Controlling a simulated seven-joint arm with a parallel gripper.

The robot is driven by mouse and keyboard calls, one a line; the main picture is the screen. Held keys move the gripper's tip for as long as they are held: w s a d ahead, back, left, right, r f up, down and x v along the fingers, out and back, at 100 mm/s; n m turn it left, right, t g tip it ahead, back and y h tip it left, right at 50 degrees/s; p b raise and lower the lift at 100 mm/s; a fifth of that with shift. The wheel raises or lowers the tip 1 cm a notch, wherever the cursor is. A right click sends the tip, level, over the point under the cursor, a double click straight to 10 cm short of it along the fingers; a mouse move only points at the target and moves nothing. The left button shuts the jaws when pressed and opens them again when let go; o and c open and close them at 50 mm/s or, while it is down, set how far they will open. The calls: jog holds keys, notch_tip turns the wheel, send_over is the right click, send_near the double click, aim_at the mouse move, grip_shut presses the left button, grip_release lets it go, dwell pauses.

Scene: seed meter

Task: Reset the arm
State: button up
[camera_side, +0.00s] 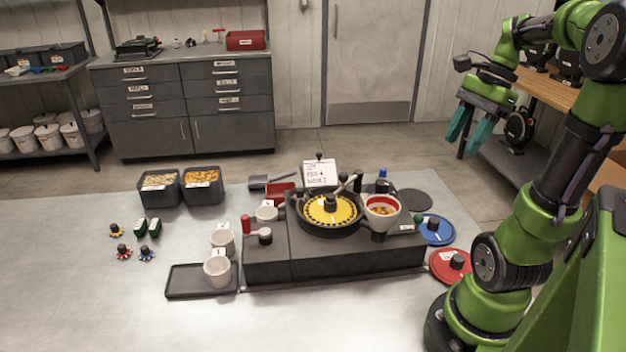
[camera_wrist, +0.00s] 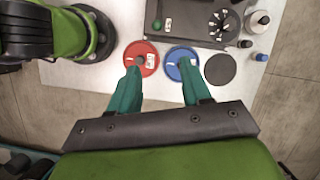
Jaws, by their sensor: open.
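My gripper (camera_side: 461,124) has two teal fingers and hangs in the air at the upper right in the side view, beyond the table's right edge. In the wrist view my gripper (camera_wrist: 157,85) has its fingers wide apart with nothing between them. The seed meter (camera_side: 331,210), a dark base with a yellow seed disc, stands on the table well away from my gripper. A red disc (camera_side: 451,265) and a blue disc (camera_side: 436,230) lie flat at its right. In the wrist view the red disc (camera_wrist: 141,58) and the blue disc (camera_wrist: 181,63) appear beyond the fingertips.
White cups (camera_side: 217,270) stand left of the meter, one on a dark tray (camera_side: 186,283). Two dark bins (camera_side: 203,186) of seed, knobs and small green blocks are farther left. A wooden-topped bench (camera_side: 545,91) stands behind my arm. The table's front left is clear.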

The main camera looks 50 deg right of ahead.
jog(key=w+a+f+n+t+h, duration=0.2)
jog(key=w+a+f+n+h, duration=0.1)
jog(key=w+a+n, duration=0.65)
jog(key=a+n+t+y, duration=0.1)
jog(key=a+n+t, duration=0.2)
jog(key=a+n, duration=0.7)
jog(key=a, duration=0.3)
jog(key=shift+a+r, duration=0.3)
